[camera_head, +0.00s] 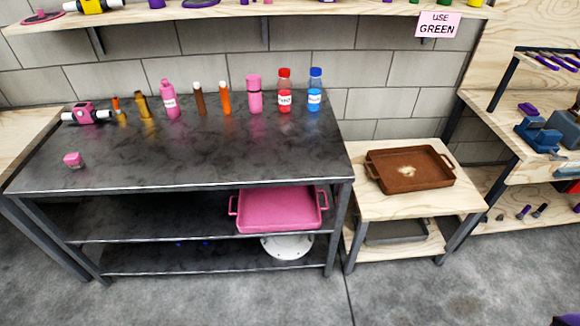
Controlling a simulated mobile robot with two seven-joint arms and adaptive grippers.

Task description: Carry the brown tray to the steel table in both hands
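The brown tray (425,183) lies flat on a low wooden stand (378,207) to the right of the steel table. It has raised walls, a handle at its left and right ends, and a pale patch on its floor. The steel table (215,168) is dark grey, with a broad top and two lower shelves. Its front and middle top are clear.
Several bottles and tubes, including a red one (285,92) and a blue one (315,92), line the table's back. A small pink block (73,160) sits at left. A pink tray (281,211) is on the shelf below. A wooden bench (520,125) stands right.

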